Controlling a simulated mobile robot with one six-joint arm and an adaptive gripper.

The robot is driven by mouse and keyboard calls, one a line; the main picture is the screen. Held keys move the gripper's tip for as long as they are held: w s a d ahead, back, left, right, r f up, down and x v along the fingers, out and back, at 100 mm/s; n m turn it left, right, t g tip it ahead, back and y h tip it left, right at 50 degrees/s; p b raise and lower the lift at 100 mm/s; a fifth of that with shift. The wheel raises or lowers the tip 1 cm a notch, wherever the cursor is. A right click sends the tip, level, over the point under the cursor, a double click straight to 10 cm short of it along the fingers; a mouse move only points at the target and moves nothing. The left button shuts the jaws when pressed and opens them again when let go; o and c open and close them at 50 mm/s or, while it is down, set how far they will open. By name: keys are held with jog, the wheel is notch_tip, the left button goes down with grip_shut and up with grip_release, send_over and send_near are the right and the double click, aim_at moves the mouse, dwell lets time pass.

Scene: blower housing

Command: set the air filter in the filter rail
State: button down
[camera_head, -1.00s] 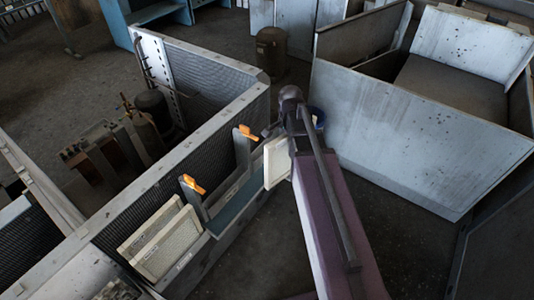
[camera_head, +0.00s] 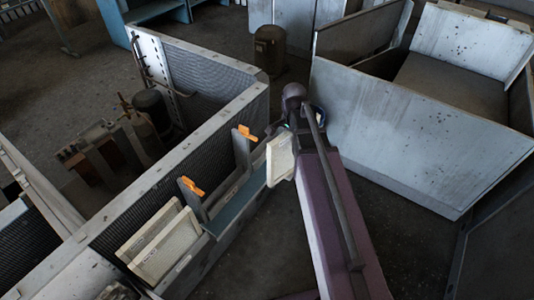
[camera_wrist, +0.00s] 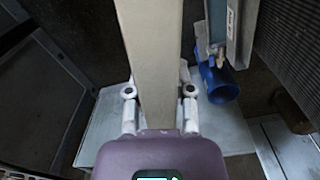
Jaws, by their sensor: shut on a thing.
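The air filter, a pale flat panel (camera_head: 281,160), is held by my gripper to the right of the long metal housing in the head view. In the wrist view the filter (camera_wrist: 150,60) stands edge-on between the two fingers of my gripper (camera_wrist: 159,93), which is shut on it. The filter is in the air, apart from the housing. A blue-grey ledge (camera_head: 232,207) that looks like the filter rail runs along the housing's near side. Two posts with orange tips (camera_head: 192,187) (camera_head: 246,132) stand by it. My arm hides the fingers in the head view.
Two pale panels (camera_head: 165,244) lean in the housing at the lower left. A large pale metal box (camera_head: 420,140) stands to the right. A blue cylinder (camera_wrist: 218,82) shows right of the filter in the wrist view. Dark floor lies between housing and box.

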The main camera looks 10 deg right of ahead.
dwell(0.5)
jog(key=shift+w, duration=0.1)
jog(key=shift+w, duration=0.15)
jog(key=w+a+r+n+p, duration=0.1)
jog(key=w+a, duration=0.2)
jog(key=w, duration=0.6)
jog(key=w+a+r+n+p, duration=0.1)
jog(key=w+a, duration=0.2)
jog(key=w, duration=0.7)
jog(key=shift+r+n, duration=0.15)
jog(key=shift+n, duration=0.25)
